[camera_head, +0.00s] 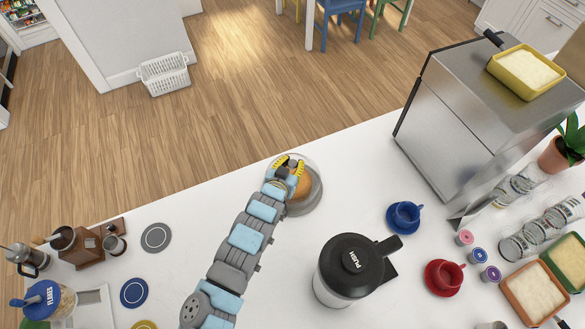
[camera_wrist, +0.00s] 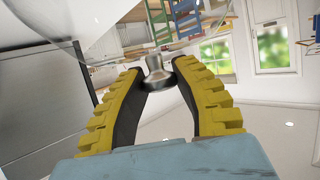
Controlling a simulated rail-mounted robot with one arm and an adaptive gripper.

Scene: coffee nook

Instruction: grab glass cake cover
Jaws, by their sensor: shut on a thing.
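The glass cake cover (camera_head: 314,190) is a clear dome near the back edge of the white counter in the head view. A brown cake (camera_head: 300,185) shows through or beneath it. My gripper (camera_head: 288,166) is over the cover, with its yellow-padded fingers at the dome's top. In the wrist view, my gripper (camera_wrist: 157,85) has its two fingers closed around the cover's metallic knob (camera_wrist: 155,70). The clear curve of the glass cover (camera_wrist: 70,25) fills the upper part of that view. My arm hides part of the cover in the head view.
A black-lidded carafe (camera_head: 350,265) stands to the front right of the cover. Blue (camera_head: 405,217) and red (camera_head: 444,277) cups on saucers are farther right. A steel machine (camera_head: 460,120) stands at the back right. Flat coasters (camera_head: 156,238) lie at left, with clear counter between.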

